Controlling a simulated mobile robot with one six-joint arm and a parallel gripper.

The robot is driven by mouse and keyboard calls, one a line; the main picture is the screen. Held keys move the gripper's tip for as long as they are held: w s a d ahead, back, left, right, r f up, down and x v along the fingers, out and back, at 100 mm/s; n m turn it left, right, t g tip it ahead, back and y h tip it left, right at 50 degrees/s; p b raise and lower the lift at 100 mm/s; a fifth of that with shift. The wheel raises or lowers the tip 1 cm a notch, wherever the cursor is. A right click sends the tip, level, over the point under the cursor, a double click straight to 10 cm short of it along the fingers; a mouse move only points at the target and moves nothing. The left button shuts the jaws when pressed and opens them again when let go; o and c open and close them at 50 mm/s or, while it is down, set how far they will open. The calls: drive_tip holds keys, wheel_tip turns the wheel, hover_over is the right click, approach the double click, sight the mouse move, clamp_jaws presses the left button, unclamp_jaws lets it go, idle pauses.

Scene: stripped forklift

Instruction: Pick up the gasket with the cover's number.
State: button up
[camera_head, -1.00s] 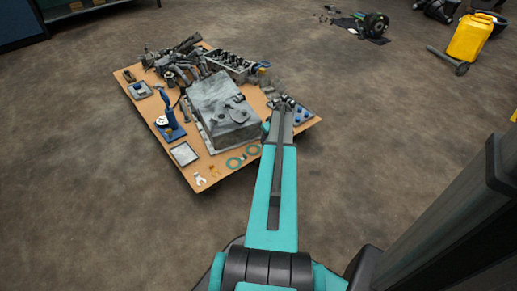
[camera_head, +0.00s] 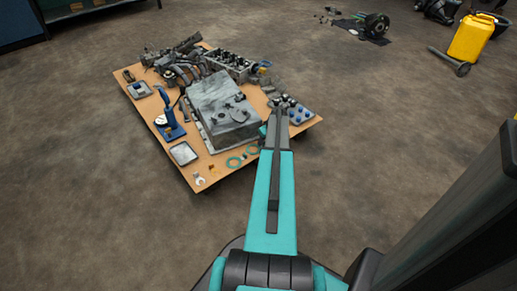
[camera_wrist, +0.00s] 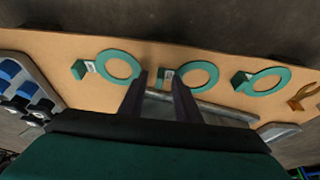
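Three flat green ring gaskets, each with a square tab and a small white label, lie in a row on the tan board in the wrist view: left gasket (camera_wrist: 136,66), middle gasket (camera_wrist: 215,77), right gasket (camera_wrist: 286,76). The label marks are too small to read. Two gaskets show in the head view (camera_head: 234,162); my arm hides the rest. My gripper (camera_wrist: 162,82) is open and empty, its fingertips near the middle gasket's tab, apparently above the board. A large grey metal housing (camera_head: 215,100) lies on the board; no number on it is legible.
The tan board (camera_head: 207,181) also carries a blue stand tool (camera_head: 168,118), a metal tray (camera_head: 184,153), engine parts (camera_head: 230,65) and a tray with blue cups (camera_head: 299,115). An orange-brown part (camera_wrist: 303,95) lies right of the gaskets.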

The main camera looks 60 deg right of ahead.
drive_tip(key=shift+f, duration=0.1)
idle(0.5)
clamp_jaws()
drive_tip(key=shift+r+p, duration=0.45)
drive_tip(key=shift+r, duration=0.25)
drive_tip(key=p+v, duration=0.1)
drive_tip(key=v, duration=0.1)
drive_tip(key=shift+s+r+p, duration=0.15)
drive_tip(key=shift+r+p, duration=0.15)
drive_tip(key=shift+r, duration=0.05)
drive_tip(key=s+a+r+p, duration=0.1)
drive_tip(key=s+p, duration=0.2)
drive_tip(key=s, duration=1.2)
drive_tip(key=shift+p, duration=0.35)
